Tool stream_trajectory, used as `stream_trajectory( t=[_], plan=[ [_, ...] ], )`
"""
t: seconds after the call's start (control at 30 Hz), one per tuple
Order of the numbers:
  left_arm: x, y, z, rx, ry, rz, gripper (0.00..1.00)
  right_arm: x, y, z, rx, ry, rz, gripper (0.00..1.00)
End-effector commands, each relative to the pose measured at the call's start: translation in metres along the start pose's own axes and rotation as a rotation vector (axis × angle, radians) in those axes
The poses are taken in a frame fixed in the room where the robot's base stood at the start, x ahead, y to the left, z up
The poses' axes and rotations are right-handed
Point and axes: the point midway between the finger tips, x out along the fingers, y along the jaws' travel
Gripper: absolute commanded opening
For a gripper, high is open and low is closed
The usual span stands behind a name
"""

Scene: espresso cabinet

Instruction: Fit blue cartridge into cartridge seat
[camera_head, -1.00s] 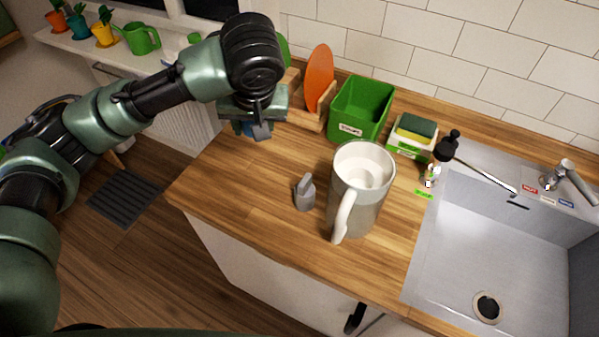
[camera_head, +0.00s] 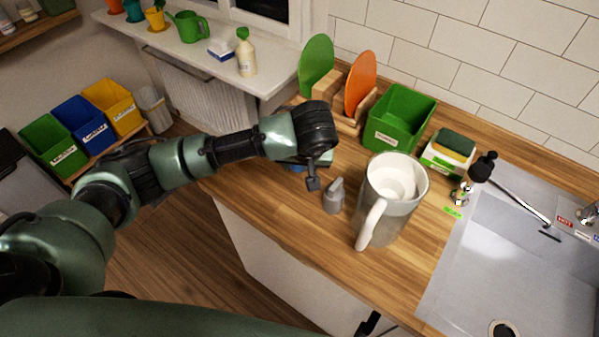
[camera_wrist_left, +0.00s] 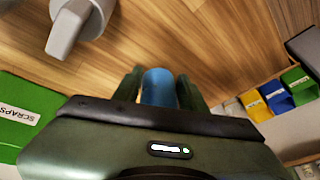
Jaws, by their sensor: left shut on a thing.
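The blue cartridge (camera_wrist_left: 159,88) is between the two fingers of my left gripper (camera_wrist_left: 158,78) in the left wrist view. My left gripper is shut on it. In the head view the left gripper (camera_head: 300,165) is above the counter, left of a grey fitting with an upright tab (camera_head: 333,197), and its wrist hides most of the cartridge. The grey fitting also shows at the top left of the left wrist view (camera_wrist_left: 78,28). A large grey-white jug (camera_head: 398,200) stands right of the fitting, open at the top. I cannot tell which part is the cartridge seat. My right gripper is out of view.
A green bin (camera_head: 398,118), a rack with an orange board (camera_head: 360,84) and a sponge holder (camera_head: 448,155) line the back of the wooden counter. The sink (camera_head: 510,255) is at the right. The counter's front edge is close below the arm.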

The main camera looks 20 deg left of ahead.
Motion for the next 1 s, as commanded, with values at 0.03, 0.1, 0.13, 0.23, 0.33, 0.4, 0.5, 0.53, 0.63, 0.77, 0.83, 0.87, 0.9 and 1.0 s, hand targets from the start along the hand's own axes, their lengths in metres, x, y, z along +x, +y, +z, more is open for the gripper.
stream_trajectory(
  t=[0.03, 0.1, 0.13, 0.23, 0.33, 0.4, 0.5, 0.53, 0.63, 0.77, 0.83, 0.87, 0.9, 1.0],
  plan=[
    [0.006, 0.000, 0.003, 0.000, -0.003, -0.003, 0.00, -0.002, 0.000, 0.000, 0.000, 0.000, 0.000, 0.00],
    [0.016, 0.001, 0.007, 0.000, -0.002, -0.004, 0.00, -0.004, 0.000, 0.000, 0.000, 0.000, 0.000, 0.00],
    [0.021, 0.002, 0.009, 0.000, -0.002, -0.004, 0.00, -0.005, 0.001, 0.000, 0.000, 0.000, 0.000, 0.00],
    [0.032, 0.004, 0.014, 0.000, -0.002, -0.002, 0.00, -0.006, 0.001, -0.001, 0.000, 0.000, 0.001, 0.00],
    [0.036, 0.004, 0.015, 0.000, -0.001, -0.001, 0.00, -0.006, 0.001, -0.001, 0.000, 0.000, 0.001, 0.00],
    [0.036, 0.004, 0.015, 0.000, 0.000, -0.001, 0.00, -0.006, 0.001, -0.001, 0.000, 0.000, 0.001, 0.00],
    [0.036, 0.004, 0.015, 0.000, 0.000, -0.001, 0.00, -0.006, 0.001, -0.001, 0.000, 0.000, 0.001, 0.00],
    [0.036, 0.004, 0.015, 0.000, 0.000, -0.001, 0.00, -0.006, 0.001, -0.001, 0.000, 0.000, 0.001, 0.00],
    [0.038, 0.005, 0.016, -0.001, -0.001, -0.001, 0.00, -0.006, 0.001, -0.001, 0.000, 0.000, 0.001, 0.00],
    [0.039, 0.005, 0.016, 0.000, 0.000, -0.001, 0.64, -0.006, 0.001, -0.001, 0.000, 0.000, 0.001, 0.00],
    [0.039, 0.005, 0.016, 0.000, 0.000, -0.001, 0.64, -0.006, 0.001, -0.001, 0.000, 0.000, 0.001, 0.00],
    [0.039, 0.005, 0.016, 0.000, 0.000, -0.001, 0.64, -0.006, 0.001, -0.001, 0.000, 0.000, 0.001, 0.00],
    [0.039, 0.005, 0.016, 0.000, 0.000, -0.001, 0.64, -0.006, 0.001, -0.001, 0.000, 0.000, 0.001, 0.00],
    [0.039, 0.004, 0.016, 0.000, 0.000, -0.001, 0.64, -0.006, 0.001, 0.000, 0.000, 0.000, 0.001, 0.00]
  ],
)
